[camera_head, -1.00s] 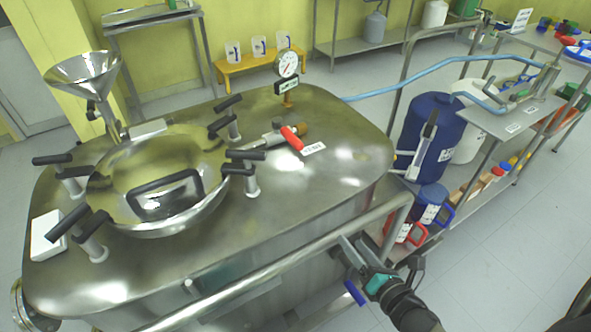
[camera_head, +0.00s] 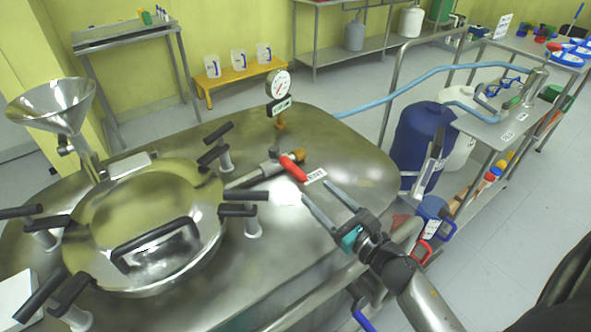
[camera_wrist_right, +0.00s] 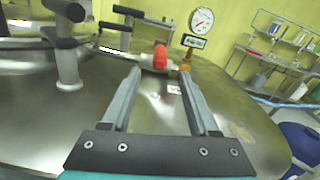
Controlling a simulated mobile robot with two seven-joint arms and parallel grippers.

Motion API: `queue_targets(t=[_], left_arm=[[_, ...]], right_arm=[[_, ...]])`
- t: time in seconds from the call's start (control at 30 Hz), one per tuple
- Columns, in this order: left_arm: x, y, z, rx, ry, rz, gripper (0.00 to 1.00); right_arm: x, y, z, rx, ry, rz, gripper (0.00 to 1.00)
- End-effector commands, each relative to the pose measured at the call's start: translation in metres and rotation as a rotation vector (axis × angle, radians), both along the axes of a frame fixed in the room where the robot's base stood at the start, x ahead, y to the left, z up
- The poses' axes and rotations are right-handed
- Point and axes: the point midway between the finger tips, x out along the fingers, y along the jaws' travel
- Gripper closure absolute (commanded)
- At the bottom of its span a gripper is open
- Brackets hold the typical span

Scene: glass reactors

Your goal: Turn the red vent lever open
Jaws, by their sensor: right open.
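The red vent lever (camera_head: 293,168) sits on a small valve on top of the steel reactor lid (camera_head: 345,150), with a brass fitting beside it. In the right wrist view the red lever (camera_wrist_right: 160,56) is ahead, between the lines of my two fingers. My right gripper (camera_head: 318,192) is open and empty, over the lid to the lower right of the lever and apart from it. In the right wrist view both fingers of the right gripper (camera_wrist_right: 160,80) point towards the valve. My left gripper is not in view.
A pressure gauge (camera_head: 278,84) stands behind the valve. The round manway cover (camera_head: 150,215) with black clamp handles is to the left. A steel rail (camera_head: 300,295) runs along the front. A blue drum (camera_head: 420,145) and trolley stand to the right.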

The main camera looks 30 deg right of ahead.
Motion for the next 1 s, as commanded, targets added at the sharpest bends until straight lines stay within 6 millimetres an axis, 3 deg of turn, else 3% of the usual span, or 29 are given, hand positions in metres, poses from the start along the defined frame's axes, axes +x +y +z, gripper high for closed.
queue_targets(t=[0.2, 0.5, 0.7, 1.0], left_arm=[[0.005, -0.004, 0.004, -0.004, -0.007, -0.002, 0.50], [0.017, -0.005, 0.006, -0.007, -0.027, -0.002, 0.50], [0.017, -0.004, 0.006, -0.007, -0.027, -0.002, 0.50], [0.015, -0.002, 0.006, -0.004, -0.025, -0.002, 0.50]], right_arm=[[0.038, 0.005, 0.001, 0.001, -0.001, 0.000, 0.39], [0.079, 0.011, 0.000, 0.002, 0.000, 0.000, 0.39], [0.091, 0.013, 0.000, 0.002, 0.000, -0.001, 0.39], [0.093, 0.013, -0.001, 0.002, 0.001, -0.001, 0.39]])
